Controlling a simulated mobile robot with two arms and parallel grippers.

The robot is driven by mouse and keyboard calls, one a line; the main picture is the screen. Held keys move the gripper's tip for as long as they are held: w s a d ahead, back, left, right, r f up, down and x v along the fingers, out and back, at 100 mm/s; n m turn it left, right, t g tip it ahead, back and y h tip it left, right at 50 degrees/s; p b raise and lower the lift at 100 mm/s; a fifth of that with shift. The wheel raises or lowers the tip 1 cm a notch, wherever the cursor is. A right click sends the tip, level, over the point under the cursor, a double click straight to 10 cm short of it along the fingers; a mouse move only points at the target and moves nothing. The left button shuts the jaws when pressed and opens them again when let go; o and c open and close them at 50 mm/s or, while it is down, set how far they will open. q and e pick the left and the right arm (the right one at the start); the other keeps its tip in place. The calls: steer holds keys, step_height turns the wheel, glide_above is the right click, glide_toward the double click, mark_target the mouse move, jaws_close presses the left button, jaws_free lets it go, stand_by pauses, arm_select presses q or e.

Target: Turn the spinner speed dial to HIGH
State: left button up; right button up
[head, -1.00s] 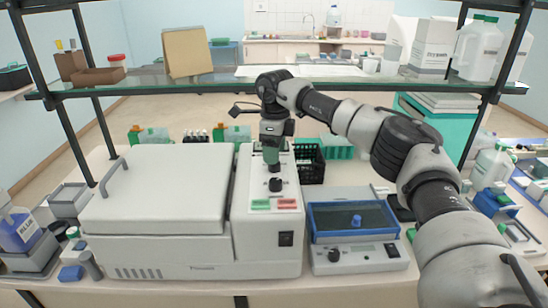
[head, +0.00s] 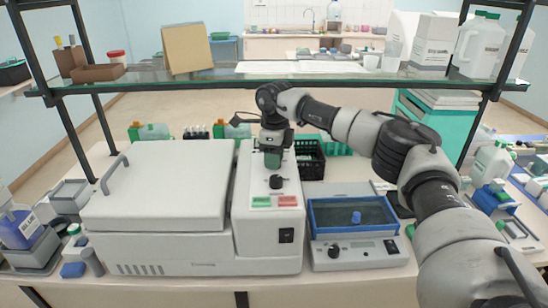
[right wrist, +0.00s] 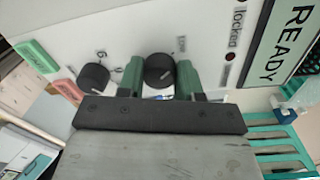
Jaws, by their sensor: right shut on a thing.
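The spinner (head: 235,262) is a large white machine with a closed lid on its left and a sloped control panel on its right. My right gripper (head: 272,163) is over the upper part of that panel. In the right wrist view its two green fingers (right wrist: 160,80) stand on either side of a black round dial (right wrist: 158,68) with a pale mark, and are shut on it. The small lettering around this dial is too blurred to read. A second black dial (head: 276,182) sits nearer the front, and also shows in the wrist view (right wrist: 93,77). My left gripper is not in view.
Green (head: 261,202) and red (head: 287,201) buttons lie in front of the dials. The wrist view shows a READY display (right wrist: 288,40) and a "locked" label. A glass shelf (head: 200,82) spans above the bench.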

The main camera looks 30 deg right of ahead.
steer(key=shift+m, duration=0.3)
steer(key=m, duration=0.2)
steer(key=shift+m+p, duration=0.3)
steer(key=shift+m, duration=0.1)
steer(key=m, duration=0.4)
steer(key=shift+d+r+m+p, duration=0.1)
steer(key=shift+m+p, duration=0.2)
steer(key=m, duration=0.4)
steer(key=shift+t, duration=0.3)
steer(key=shift+m+p, duration=0.35)
steer(key=shift+m, duration=1.75)
steer(key=o, duration=0.9)
